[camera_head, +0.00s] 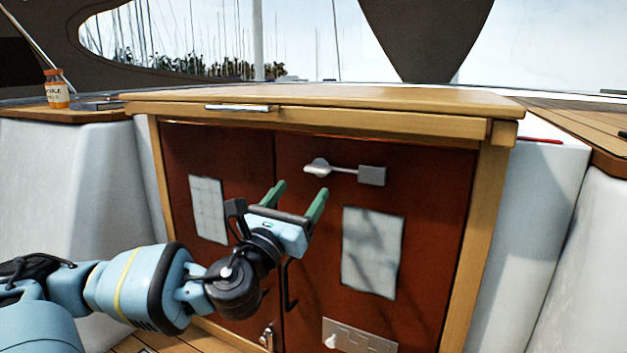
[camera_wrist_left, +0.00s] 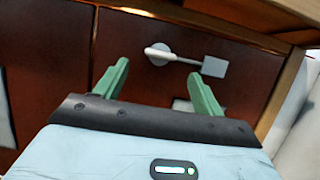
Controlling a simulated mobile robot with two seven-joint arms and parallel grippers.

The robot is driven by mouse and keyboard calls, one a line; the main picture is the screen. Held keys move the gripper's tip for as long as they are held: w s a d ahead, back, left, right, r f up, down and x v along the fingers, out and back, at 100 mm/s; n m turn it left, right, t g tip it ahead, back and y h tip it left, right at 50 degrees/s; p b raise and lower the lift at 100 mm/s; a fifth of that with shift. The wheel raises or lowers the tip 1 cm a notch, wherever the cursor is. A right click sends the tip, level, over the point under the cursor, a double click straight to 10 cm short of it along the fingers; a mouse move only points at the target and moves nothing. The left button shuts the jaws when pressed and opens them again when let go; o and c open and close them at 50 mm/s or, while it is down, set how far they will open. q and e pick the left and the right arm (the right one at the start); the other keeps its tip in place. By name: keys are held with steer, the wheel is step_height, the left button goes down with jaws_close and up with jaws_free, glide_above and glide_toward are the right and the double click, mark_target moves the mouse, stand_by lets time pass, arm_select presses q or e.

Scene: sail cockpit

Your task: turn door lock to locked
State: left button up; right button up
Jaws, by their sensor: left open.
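The door lock (camera_head: 318,168) is a pale lever with a round base, high on the right-hand red-brown cabinet door (camera_head: 425,180). Its thin bar points right and reaches a square grey plate (camera_head: 372,175). The lock also shows in the left wrist view (camera_wrist_left: 158,52), with its bar running right and slightly down to the plate (camera_wrist_left: 215,67). My left gripper (camera_head: 302,188) is open and empty, its green fingers pointing up towards the lock from just below it. In the left wrist view the lock appears between and beyond the two fingertips (camera_wrist_left: 158,70), with no contact visible. My right gripper is out of view.
A wooden top (camera_head: 330,97) overhangs the cabinet, with a metal bar (camera_head: 240,107) at its front edge. Pale panels (camera_head: 208,208) and a black hook-shaped handle (camera_head: 288,288) are on the doors. A switch plate (camera_head: 360,338) sits low. An orange jar (camera_head: 57,88) stands far left.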

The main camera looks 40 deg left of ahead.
mark_target(313, 172)
arm_select(q)
steer(key=shift+x, duration=2.1)
steer(key=shift+p+x, duration=0.35)
steer(key=shift+x, duration=0.45)
steer(key=shift+d, duration=0.1)
steer(key=c, duration=1.4)
